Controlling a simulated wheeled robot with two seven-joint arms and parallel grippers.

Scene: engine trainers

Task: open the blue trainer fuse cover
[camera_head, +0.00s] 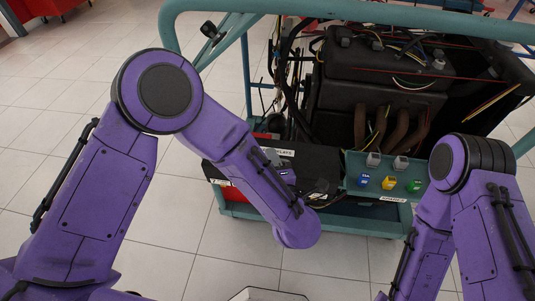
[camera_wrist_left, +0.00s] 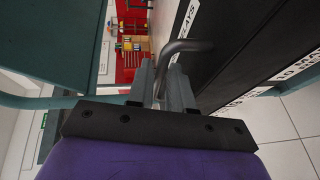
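The black box with white label strips at the front left of the teal-framed trainer appears to be the fuse box with its cover (camera_head: 318,160). Its dark labelled face also fills the right of the left wrist view (camera_wrist_left: 240,55). A bent grey metal handle (camera_wrist_left: 190,46) stands out from it. My left gripper (camera_wrist_left: 163,85) has its two grey fingers close together on either side of the handle's end, and looks shut on it. In the head view my left arm hides most of this gripper (camera_head: 271,157). My right gripper is out of view; only its purple arm shows.
The teal trainer frame (camera_head: 350,8) surrounds a dark engine (camera_head: 385,70) with loose wires. A teal panel (camera_head: 352,170) with blue, yellow and green parts sits right of the box. Tiled floor (camera_head: 225,240) is open in front. Red racks (camera_wrist_left: 130,45) stand farther back.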

